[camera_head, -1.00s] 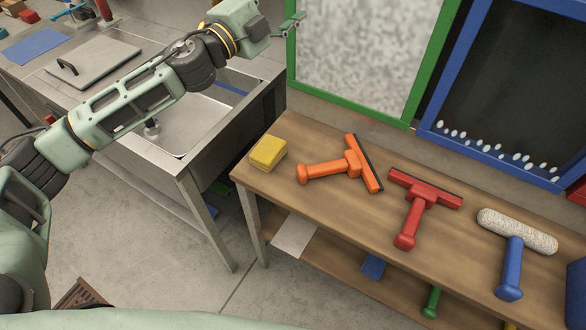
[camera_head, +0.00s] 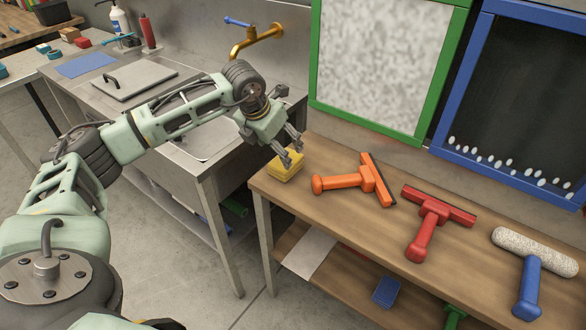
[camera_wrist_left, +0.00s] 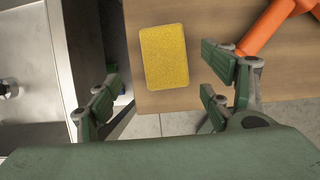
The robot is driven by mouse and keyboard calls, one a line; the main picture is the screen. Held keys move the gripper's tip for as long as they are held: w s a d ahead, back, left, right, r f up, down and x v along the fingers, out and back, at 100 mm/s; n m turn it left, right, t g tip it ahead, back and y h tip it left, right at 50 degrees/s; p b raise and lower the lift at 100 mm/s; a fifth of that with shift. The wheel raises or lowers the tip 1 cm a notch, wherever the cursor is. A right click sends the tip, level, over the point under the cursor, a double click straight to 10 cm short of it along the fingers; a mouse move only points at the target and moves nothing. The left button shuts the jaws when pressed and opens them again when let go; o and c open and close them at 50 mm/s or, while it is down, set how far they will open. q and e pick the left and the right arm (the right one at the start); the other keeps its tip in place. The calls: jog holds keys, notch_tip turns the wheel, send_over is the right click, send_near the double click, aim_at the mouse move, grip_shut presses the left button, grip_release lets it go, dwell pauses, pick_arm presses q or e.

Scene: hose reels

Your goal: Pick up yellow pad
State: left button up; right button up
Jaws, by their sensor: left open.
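The yellow pad (camera_head: 284,168) lies flat at the left end of the wooden bench. In the left wrist view the pad (camera_wrist_left: 164,57) shows whole, ahead of and between the spread fingers. My left gripper (camera_head: 292,152) is open and empty. It hangs above the pad and covers part of it in the head view. My right gripper is not in view.
An orange squeegee (camera_head: 345,181) lies just right of the pad, then a red squeegee (camera_head: 424,232) and a blue-handled roller (camera_head: 529,284). The wooden bench (camera_head: 375,225) is bare between them. A steel sink unit (camera_head: 208,165) stands to the left, with a brass tap (camera_head: 256,42) behind.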

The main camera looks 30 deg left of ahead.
pick_arm(q)
jog(key=x, duration=0.2)
jog(key=p+x, duration=0.1)
jog(key=x, duration=0.3)
jog(key=shift+s+d+f, duration=0.2)
jog(key=shift+d+f, duration=0.1)
jog(key=shift+d, duration=0.1)
jog(key=shift+w+f, duration=0.1)
jog(key=shift+f, duration=0.05)
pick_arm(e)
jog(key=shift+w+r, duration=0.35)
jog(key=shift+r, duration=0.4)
pick_arm(q)
jog(key=c, duration=1.2)
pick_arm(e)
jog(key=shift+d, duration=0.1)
